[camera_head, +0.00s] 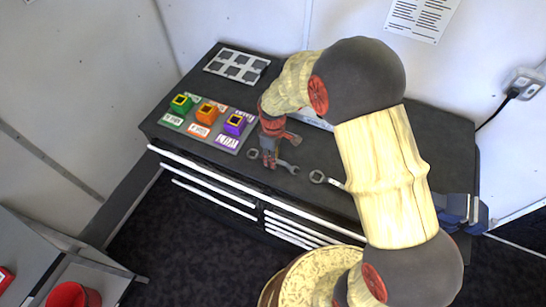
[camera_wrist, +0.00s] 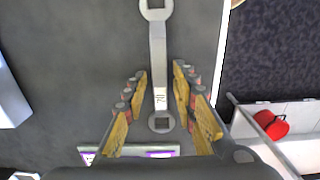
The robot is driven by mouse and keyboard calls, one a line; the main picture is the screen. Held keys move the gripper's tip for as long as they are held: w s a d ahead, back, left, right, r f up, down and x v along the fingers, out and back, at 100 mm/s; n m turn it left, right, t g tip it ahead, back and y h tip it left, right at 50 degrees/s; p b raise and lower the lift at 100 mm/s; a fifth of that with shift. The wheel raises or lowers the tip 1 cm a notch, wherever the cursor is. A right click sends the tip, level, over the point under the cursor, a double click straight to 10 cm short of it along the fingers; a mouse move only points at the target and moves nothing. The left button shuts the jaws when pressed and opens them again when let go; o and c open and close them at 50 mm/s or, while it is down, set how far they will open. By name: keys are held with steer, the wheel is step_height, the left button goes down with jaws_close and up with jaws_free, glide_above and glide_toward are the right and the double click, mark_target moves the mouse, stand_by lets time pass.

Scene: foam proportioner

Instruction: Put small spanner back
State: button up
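A grey spanner (camera_wrist: 158,60) lies flat on the dark bench top, with a ring at its lower end and a white label on its shank. It also shows in the head view (camera_head: 287,166). My gripper (camera_wrist: 160,78) is open above it, one finger on each side of the shank. The fingers look apart from the spanner. The gripper also shows in the head view (camera_head: 270,160), over the bench's front part. A second spanner (camera_head: 317,176) lies to the right, partly hidden behind my arm. I cannot tell their full size difference.
A grey tray with square pockets (camera_head: 237,66) lies at the back left. A blue vise (camera_head: 462,209) is at the right end. A red bin (camera_head: 73,295) stands lower left.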

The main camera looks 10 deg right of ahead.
steer(key=shift+r, duration=0.1)
step_height(320, 180, up, 12)
steer(key=r+p, duration=0.1)
steer(key=s+d+r+m+t, duration=0.1)
steer(key=s+d+r+m, duration=0.2)
steer(key=r, duration=0.4)
steer(key=s+d+r+m+t, duration=0.2)
steer(key=s+d+r, duration=0.1)
steer(key=s+r, duration=0.3)
steer(key=s+d+r+m+t, duration=0.1)
steer(key=s+r+m, duration=0.1)
steer(key=s, duration=0.2)
steer(key=s+d+r+m, duration=0.2)
steer(key=s+r, duration=0.1)
steer(key=s, duration=0.2)
steer(key=s+d+r+m+t, duration=0.1)
steer(key=s+r+m, duration=0.1)
steer(key=s, duration=0.2)
steer(key=shift+s+d+r+t, duration=0.25)
steer(key=shift+r+t, duration=0.05)
step_height(320, 180, down, 9)
steer(key=b, duration=0.9)
steer(key=shift+f, duration=0.1)
